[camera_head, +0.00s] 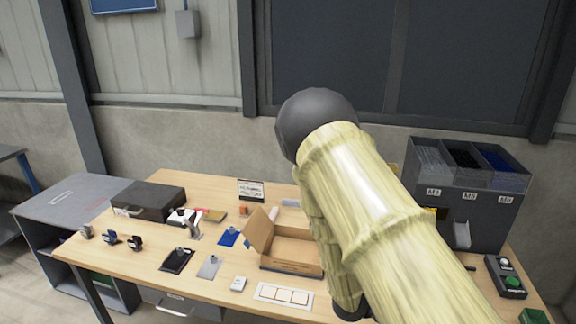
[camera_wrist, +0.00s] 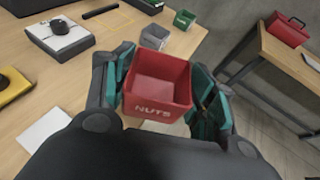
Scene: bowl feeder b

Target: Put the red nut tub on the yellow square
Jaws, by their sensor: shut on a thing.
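The red nut tub (camera_wrist: 158,88), an open square box marked NUTS, sits between the two teal-padded fingers of my gripper (camera_wrist: 163,75) in the wrist view. The fingers are shut on its two sides. The tub looks empty inside and is over the table edge region in that view; its height above the table is hard to tell. In the head view my arm hides the gripper and tub.
Beyond the tub stand a grey tub (camera_wrist: 154,37) and a green tub (camera_wrist: 183,20), near the table edge. A white device (camera_wrist: 58,38) is at left. The head view shows an open cardboard box (camera_head: 291,268) and a dark three-bin feeder (camera_head: 485,225).

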